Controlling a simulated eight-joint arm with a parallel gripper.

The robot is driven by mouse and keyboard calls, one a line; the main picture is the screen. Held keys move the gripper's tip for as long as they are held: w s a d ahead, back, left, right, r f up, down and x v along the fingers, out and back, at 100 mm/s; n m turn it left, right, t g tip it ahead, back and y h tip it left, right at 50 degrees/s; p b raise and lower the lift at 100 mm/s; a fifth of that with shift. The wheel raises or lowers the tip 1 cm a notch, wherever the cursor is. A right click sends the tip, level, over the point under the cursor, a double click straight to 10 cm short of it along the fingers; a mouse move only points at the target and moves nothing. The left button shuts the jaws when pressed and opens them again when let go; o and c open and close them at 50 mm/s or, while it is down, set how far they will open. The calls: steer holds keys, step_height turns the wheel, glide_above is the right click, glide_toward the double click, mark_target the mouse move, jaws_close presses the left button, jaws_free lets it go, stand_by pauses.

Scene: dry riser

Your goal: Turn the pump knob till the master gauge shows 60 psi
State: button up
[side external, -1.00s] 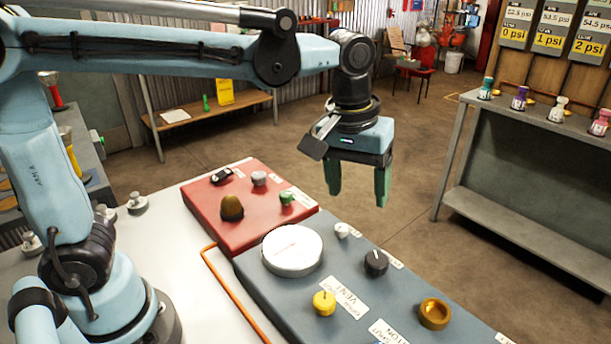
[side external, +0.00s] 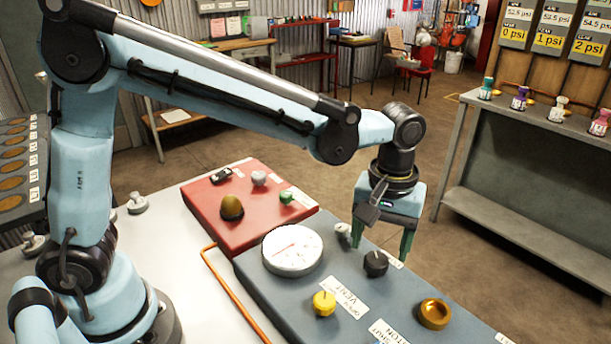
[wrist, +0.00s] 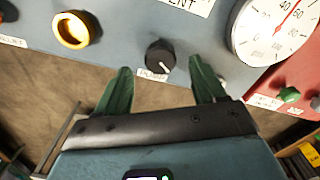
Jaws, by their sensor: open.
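The black pump knob (side external: 375,263) with a pale pointer line stands near the edge of the blue-grey panel. In the wrist view the knob (wrist: 160,57) is beside a label that seems to read "PUMP". My gripper (side external: 382,243) is open and empty, pointing down just behind the knob. In the wrist view its green fingers (wrist: 162,75) spread to either side of the knob, with no contact visible. A large white round gauge (side external: 292,250) is left of the knob. In the wrist view the gauge's (wrist: 268,40) red needle lies near the printed 40 and 60; its exact reading is unclear.
A small pale knob (side external: 343,231) stands close to my gripper's left finger. A yellow vent knob (side external: 324,303) and a brass ring-shaped knob (side external: 434,314) share the panel. A red panel (side external: 238,236) with several knobs adjoins it. A grey bench (side external: 540,205) stands at right.

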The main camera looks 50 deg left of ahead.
mark_target(377, 258)
steer(key=shift+f, duration=1.9)
steer(key=c, duration=1.1)
steer(key=shift+o, duration=0.2)
steer(key=shift+m, duration=2.5)
steer(key=o, duration=1.1)
steer(key=shift+c, duration=0.2)
step_height(377, 258, up, 12)
